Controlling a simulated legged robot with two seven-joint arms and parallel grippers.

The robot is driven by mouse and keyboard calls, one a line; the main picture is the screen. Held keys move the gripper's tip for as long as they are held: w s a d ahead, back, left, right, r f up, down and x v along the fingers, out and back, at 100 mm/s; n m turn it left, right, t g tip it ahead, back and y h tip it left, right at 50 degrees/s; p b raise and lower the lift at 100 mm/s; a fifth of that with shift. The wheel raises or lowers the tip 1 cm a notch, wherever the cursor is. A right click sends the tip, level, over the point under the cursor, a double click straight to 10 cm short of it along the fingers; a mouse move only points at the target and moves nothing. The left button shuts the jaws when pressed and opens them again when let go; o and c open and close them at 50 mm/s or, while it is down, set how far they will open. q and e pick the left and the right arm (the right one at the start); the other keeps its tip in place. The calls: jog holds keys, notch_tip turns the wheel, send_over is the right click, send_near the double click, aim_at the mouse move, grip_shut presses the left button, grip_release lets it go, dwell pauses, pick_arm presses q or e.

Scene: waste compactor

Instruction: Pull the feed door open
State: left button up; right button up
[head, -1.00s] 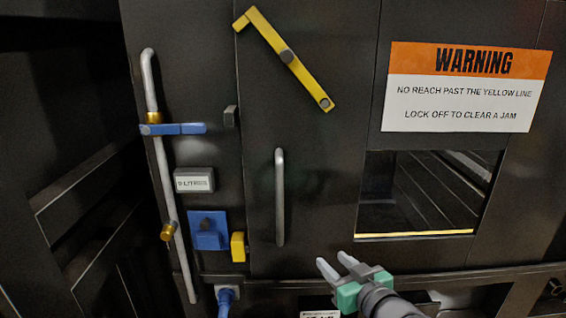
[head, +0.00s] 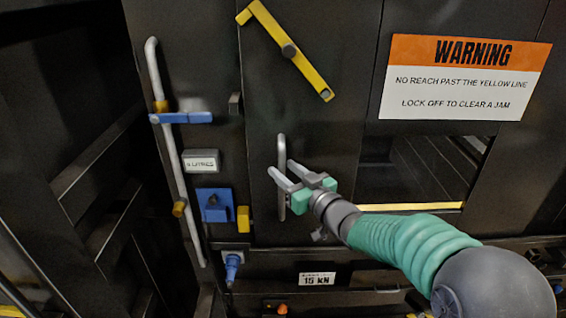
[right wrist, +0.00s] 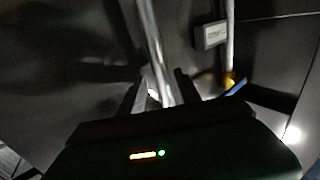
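The feed door (head: 330,125) is a dark panel that looks closed, with a vertical silver bar handle (head: 282,144). My right gripper (head: 280,167) is at the middle of this handle, its two pale fingers apart on either side of the bar. In the right wrist view the handle (right wrist: 153,40) runs between the open fingers (right wrist: 158,88). I cannot tell whether either finger touches it. A yellow latch bar (head: 288,50) lies slanted across the upper part of the door. My left gripper is not in view.
Left of the door stand a long silver rod (head: 166,145) with a blue lever (head: 182,118), a blue block (head: 214,205) and a yellow block (head: 243,219). A warning sign (head: 460,78) sits above a dark opening (head: 425,175) with a yellow line.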

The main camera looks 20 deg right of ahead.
jog(key=shift+w+a, duration=0.55)
jog(key=shift+w, duration=0.05)
jog(key=shift+d, duration=0.2)
grip_shut()
dwell(0.8)
